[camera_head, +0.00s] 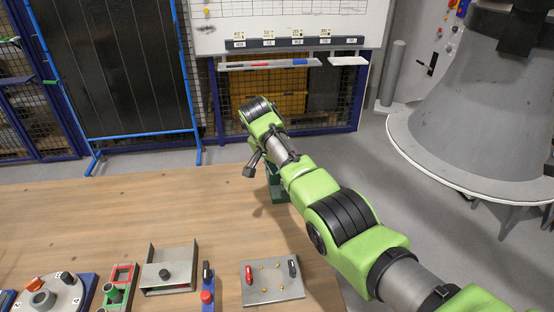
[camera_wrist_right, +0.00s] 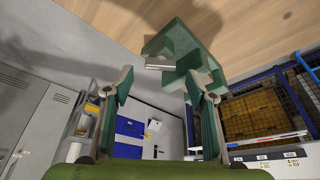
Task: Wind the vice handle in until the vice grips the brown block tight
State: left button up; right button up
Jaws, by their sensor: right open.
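The dark green vice (camera_head: 276,186) stands near the far edge of the table, partly hidden behind my right arm. In the right wrist view the vice (camera_wrist_right: 178,42) appears upside down, with a short grey metal piece (camera_wrist_right: 158,67) on its near side. I cannot tell whether that piece is the handle or a jaw. The brown block cannot be made out. My right gripper (camera_wrist_right: 158,78) is open and empty, with its two fingers apart and the vice beyond their tips. In the head view this gripper (camera_head: 250,169) is just left of the vice, mostly hidden. My left gripper is not in view.
Along the near table edge sit a round dial fixture (camera_head: 48,300), a metal bracket box (camera_head: 168,278), a red-knobbed lever (camera_head: 207,297) and a metal plate (camera_head: 272,284) with clamps. The wooden table (camera_head: 130,215) is clear left of the vice. Mesh fencing stands beyond.

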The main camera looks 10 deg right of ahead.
jog(key=v, duration=0.8)
jog(key=shift+r, duration=0.25)
jog(key=shift+a, duration=0.1)
